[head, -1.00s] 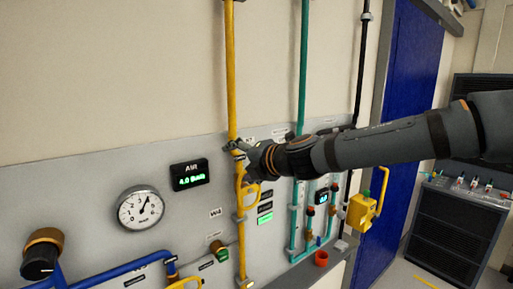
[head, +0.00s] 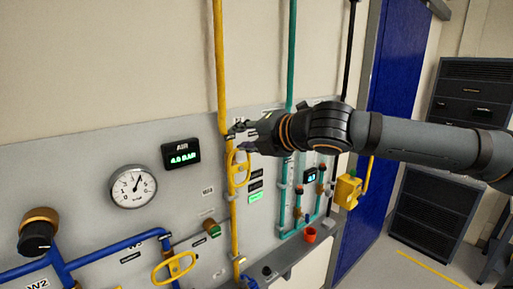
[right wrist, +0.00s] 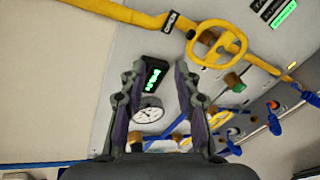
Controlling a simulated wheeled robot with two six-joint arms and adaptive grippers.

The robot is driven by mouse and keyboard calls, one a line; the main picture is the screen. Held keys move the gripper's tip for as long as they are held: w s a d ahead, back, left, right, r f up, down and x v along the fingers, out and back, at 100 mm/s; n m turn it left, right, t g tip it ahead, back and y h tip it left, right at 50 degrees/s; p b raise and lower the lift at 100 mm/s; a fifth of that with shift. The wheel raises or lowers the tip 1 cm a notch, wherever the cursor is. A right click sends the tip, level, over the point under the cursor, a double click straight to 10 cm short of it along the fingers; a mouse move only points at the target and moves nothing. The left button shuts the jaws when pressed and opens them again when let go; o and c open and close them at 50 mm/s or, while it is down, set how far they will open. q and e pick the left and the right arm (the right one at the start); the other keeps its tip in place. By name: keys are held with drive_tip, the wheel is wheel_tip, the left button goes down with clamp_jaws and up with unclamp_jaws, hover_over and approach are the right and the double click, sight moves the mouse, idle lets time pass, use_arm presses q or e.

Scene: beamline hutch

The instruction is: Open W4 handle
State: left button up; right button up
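A yellow oval handle (head: 240,168) sits on the vertical yellow pipe (head: 221,75) against the grey panel. It shows in the right wrist view as a yellow ring (right wrist: 217,45), above and right of my fingers. A small label (head: 207,190) left of the pipe is too blurred to read surely, so I cannot confirm which handle is W4. My right gripper (head: 240,134) is just above the handle, close in front of the pipe. In the right wrist view its two fingers (right wrist: 158,72) are spread apart with nothing between them. My left gripper is not in view.
A second yellow handle (head: 174,267) is on the blue pipe (head: 105,250) at lower left. A round gauge (head: 133,187) and an AIR display (head: 181,153) are left of the yellow pipe. Teal pipes (head: 291,60) and a yellow box (head: 347,191) stand to the right.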

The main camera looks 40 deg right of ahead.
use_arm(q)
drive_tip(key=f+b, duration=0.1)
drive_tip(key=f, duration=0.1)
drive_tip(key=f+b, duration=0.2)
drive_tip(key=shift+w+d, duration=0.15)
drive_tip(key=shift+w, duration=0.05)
use_arm(e)
drive_tip(key=v, duration=0.5)
drive_tip(key=shift+s+a+f, duration=0.15)
drive_tip(key=shift+s+f, duration=0.05)
drive_tip(key=shift+f, duration=0.05)
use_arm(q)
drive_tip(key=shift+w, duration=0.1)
use_arm(e)
drive_tip(key=shift+s, duration=0.1)
drive_tip(key=shift+a+r, duration=0.1)
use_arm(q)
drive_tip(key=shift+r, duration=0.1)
